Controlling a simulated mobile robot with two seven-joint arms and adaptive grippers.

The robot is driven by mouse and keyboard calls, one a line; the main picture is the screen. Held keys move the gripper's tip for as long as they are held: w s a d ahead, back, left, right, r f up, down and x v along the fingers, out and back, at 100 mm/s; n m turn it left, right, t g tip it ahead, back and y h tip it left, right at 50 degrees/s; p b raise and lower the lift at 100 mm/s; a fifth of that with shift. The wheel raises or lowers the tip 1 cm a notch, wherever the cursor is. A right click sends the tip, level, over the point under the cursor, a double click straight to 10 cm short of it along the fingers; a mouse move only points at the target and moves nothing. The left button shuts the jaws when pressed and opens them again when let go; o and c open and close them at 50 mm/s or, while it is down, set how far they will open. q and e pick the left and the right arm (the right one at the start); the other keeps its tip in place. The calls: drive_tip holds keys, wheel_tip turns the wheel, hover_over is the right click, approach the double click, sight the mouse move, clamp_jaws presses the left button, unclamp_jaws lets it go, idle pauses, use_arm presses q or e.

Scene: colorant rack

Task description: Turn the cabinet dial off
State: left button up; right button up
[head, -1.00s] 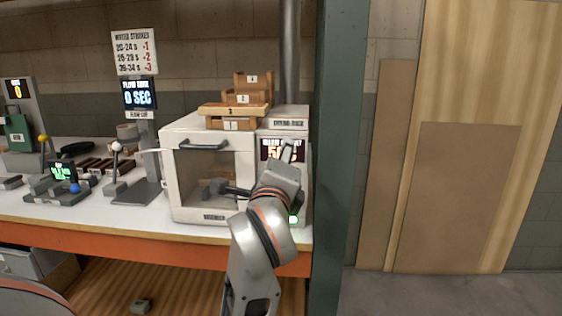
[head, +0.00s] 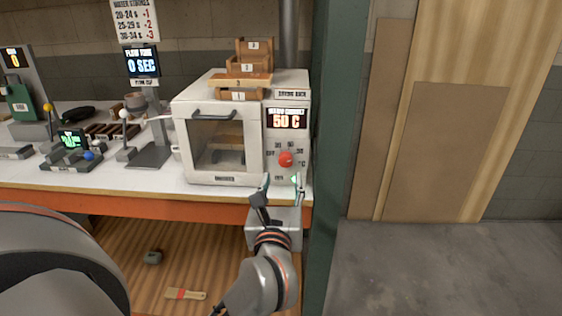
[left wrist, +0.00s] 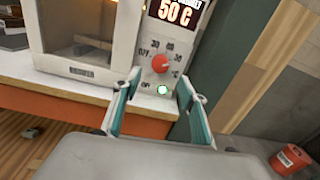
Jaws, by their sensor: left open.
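The white cabinet (head: 222,182) stands on the workbench with its glass-fronted door closed. A round red dial (head: 286,160) is on its right-hand panel, with printed marks around it, including OFF at its left. The display (head: 287,119) above reads 50 C. The dial also shows in the left wrist view (left wrist: 160,63); its exact pointer direction is hard to read. My left gripper (head: 282,184) is open and empty, just below and in front of the dial, its fingers apart and not touching it. In the left wrist view the open fingers (left wrist: 153,97) frame a green light below the dial. My right gripper is not in view.
Wooden trays (head: 246,80) are stacked on the cabinet. A dark green post (head: 336,130) stands close at its right. Levers and small devices (head: 72,150) fill the bench at left. A brush (head: 185,294) lies on the lower shelf.

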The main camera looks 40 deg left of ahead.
sight(285, 163)
use_arm(q)
drive_tip(key=x, duration=0.7)
drive_tip(key=shift+w+a+f, duration=0.1)
drive_tip(key=shift+w+f, duration=0.1)
drive_tip(key=shift+w, duration=0.05)
drive_tip(key=c, duration=1.1)
